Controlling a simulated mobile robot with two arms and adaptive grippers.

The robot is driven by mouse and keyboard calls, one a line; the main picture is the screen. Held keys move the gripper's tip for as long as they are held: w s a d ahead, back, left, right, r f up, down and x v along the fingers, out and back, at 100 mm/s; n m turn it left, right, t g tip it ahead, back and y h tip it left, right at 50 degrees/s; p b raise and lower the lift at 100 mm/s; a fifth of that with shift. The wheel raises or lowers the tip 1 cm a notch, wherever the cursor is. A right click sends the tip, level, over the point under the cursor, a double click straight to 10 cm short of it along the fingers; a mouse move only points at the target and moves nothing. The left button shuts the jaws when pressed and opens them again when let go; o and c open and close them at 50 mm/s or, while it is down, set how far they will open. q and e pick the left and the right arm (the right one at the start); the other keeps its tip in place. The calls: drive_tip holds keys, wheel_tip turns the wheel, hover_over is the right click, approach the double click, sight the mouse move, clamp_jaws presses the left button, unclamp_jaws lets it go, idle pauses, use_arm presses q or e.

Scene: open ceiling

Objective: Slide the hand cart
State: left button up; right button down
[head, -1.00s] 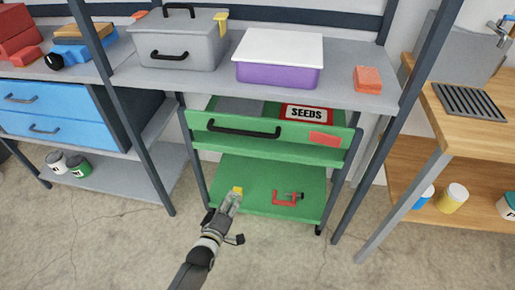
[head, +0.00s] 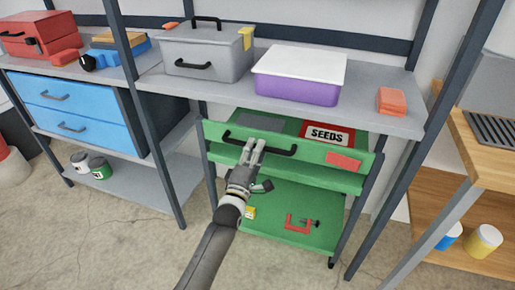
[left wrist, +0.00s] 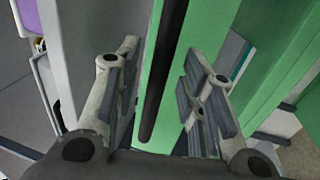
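The green hand cart (head: 345,178) stands under the grey shelf, with a black bar handle (head: 282,152) along its front top edge. My left gripper (head: 254,146) is at the middle of the handle in the head view. In the left wrist view my left gripper (left wrist: 161,62) is open, its two fingers apart. The black handle (left wrist: 165,75) runs between the fingers, beside the cart's green front panel (left wrist: 207,35). I cannot tell whether a finger touches the handle. My right gripper is not in view.
A seeds packet (head: 327,133) lies in the cart's top tray, and a red clamp (head: 300,224) on its lower shelf. Shelf posts (head: 150,140) stand left and right of the cart. Blue drawers (head: 70,108) are left, a wooden bench (head: 485,145) right. Floor (head: 110,235) in front is clear.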

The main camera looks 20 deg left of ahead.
use_arm(q)
drive_tip(key=shift+w+r, duration=0.2)
drive_tip(key=shift+w, duration=0.8)
clamp_jaws()
